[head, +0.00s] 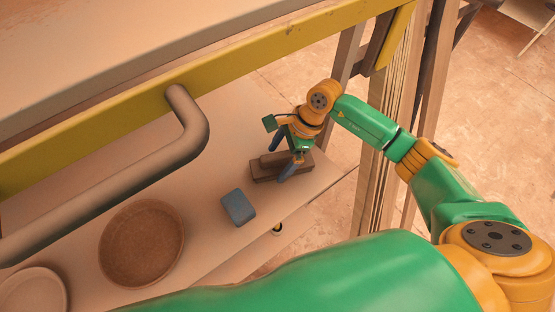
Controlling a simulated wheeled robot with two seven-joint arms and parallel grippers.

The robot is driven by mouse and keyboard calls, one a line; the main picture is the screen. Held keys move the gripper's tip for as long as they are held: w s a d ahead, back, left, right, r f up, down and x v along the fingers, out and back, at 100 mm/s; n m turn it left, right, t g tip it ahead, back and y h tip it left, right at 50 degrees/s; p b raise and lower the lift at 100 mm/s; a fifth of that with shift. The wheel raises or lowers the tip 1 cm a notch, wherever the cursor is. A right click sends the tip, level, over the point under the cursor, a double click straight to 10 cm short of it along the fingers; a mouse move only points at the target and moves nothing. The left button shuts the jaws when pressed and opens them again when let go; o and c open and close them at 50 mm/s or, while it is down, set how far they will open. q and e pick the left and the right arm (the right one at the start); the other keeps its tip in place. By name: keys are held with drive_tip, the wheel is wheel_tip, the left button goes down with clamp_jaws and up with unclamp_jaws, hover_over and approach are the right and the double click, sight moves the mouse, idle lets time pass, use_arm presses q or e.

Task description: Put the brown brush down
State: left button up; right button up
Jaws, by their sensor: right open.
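The brown brush (262,171) lies on the pale shelf (215,265) towards its right end. Its dark block sits flat, with a rounded handle on top. My right gripper (281,161) is directly over the brush, its two blue fingers spread on either side of it. The fingers are open and cover part of the brush. I cannot tell whether they touch it. My left gripper is not in the picture.
A blue-grey block (238,207) lies just left of the brush. A round brown dish (141,243) and a paler bowl (34,291) stand further left. A thick pipe handle (120,188) and a yellow beam (110,127) run above the shelf. Posts (377,140) stand at the right.

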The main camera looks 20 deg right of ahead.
drive_tip(key=b+v, duration=0.2)
drive_tip(key=v, duration=0.7)
drive_tip(key=shift+d+r+b, duration=0.2)
drive_tip(key=shift+r+b, duration=0.05)
drive_tip(key=shift+b, duration=0.1)
drive_tip(key=shift+d+r, duration=0.2)
drive_tip(key=shift+r, duration=0.4)
drive_tip(key=shift+s+f, duration=0.1)
